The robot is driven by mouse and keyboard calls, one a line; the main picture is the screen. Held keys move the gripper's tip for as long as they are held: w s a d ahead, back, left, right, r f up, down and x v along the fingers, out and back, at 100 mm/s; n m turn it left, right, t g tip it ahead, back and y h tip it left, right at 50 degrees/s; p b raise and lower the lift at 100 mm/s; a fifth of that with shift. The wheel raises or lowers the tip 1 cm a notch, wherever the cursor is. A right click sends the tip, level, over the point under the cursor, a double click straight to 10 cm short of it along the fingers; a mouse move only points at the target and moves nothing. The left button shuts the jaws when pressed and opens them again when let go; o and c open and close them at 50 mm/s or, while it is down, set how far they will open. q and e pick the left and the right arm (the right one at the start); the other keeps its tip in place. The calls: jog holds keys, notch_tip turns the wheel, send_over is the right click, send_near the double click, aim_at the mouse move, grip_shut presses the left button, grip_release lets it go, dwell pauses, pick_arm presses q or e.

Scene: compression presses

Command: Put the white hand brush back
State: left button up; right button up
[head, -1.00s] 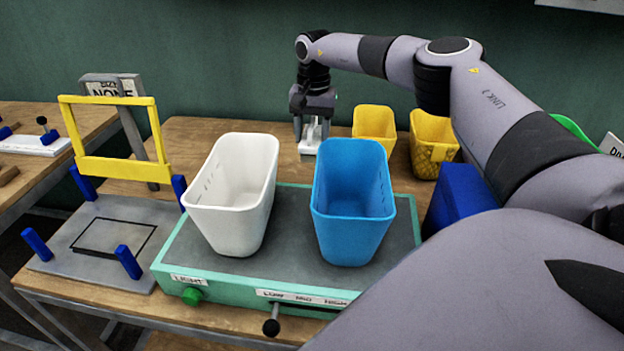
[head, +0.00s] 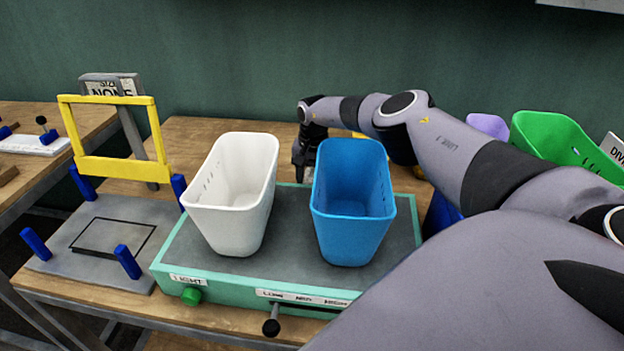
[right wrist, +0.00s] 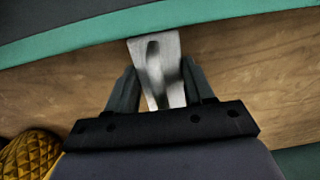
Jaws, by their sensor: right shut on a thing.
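The white hand brush (right wrist: 158,65) is between the two fingers of my right gripper (right wrist: 155,88) in the right wrist view, with wood table below it. My right gripper (head: 304,165) is low behind the press, between the white bin (head: 238,190) and the blue bin (head: 350,215) in the head view. The brush is mostly hidden there, and I cannot tell whether it touches the table. My left gripper is not in view.
The two bins stand on the green-edged press (head: 290,262). A yellow frame (head: 118,165) stands at the left. A green bin (head: 560,138) and a purple one (head: 488,125) are behind my right arm. Quilted yellow (right wrist: 28,155) shows in the wrist view.

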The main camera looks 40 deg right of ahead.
jog(key=shift+f, duration=0.1)
jog(key=o, duration=1)
notch_tip(320, 180, up, 12)
jog(key=shift+s+d+r, duration=0.1)
jog(key=shift+s+r, duration=0.05)
dwell(0.3)
